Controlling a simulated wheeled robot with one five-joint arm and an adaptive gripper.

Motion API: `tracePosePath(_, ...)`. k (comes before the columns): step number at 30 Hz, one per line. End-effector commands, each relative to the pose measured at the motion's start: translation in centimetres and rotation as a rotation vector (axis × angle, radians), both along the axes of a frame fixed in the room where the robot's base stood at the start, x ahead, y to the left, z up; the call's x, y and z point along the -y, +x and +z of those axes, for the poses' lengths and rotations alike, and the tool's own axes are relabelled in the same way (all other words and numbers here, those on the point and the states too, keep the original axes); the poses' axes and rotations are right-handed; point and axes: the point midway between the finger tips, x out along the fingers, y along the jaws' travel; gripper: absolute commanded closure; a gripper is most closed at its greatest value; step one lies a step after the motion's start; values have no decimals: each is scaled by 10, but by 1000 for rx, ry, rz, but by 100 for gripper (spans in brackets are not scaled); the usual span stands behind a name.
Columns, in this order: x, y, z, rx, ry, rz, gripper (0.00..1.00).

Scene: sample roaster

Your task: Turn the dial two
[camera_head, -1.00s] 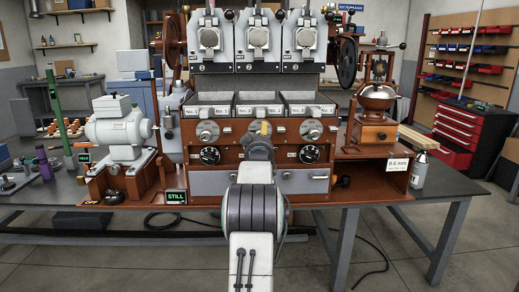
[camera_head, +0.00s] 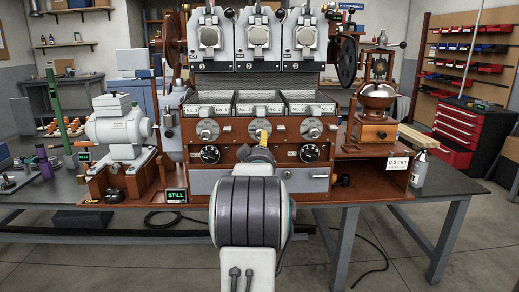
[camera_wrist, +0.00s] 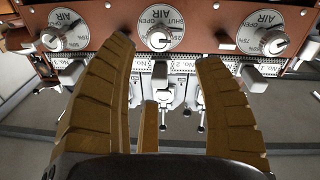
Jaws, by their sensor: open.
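The middle dial (camera_wrist: 160,28) is a round white plate with a grey knob, marked AIR, OPEN and SHUT in the wrist view, where the lettering is upside down. My gripper (camera_wrist: 162,52) is open, its two tan ridged fingers apart with the middle knob showing between and beyond their tips. No contact with the knob can be seen. In the head view my gripper (camera_head: 264,138) points at the machine's front, with my arm hiding most of it.
Similar dials flank it, left (camera_head: 208,130) and right (camera_head: 311,128). Black gauges (camera_head: 210,154) sit below. Labelled trays (camera_head: 258,104) stand above.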

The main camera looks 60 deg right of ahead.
Motion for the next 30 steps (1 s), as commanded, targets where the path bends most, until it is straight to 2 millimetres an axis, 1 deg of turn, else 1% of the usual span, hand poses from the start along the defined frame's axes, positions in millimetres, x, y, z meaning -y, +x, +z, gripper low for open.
tracePosePath(9, -1, -1, 0, 0, -1, 0, 37)
tracePosePath(10, -1, -1, 0, 0, -1, 0, 35)
tracePosePath(11, -1, 0, 0, 0, 0, 0, 37)
tracePosePath(12, 1, 0, 1, 0, 1, 0, 37)
tracePosePath(14, 6, 3, 4, -2, 7, -1, 37)
tracePosePath(16, 16, 8, 7, -3, 17, -1, 37)
tracePosePath(21, 35, 18, 6, -8, 41, -3, 37)
tracePosePath(30, 54, 28, 2, -8, 48, -2, 37)
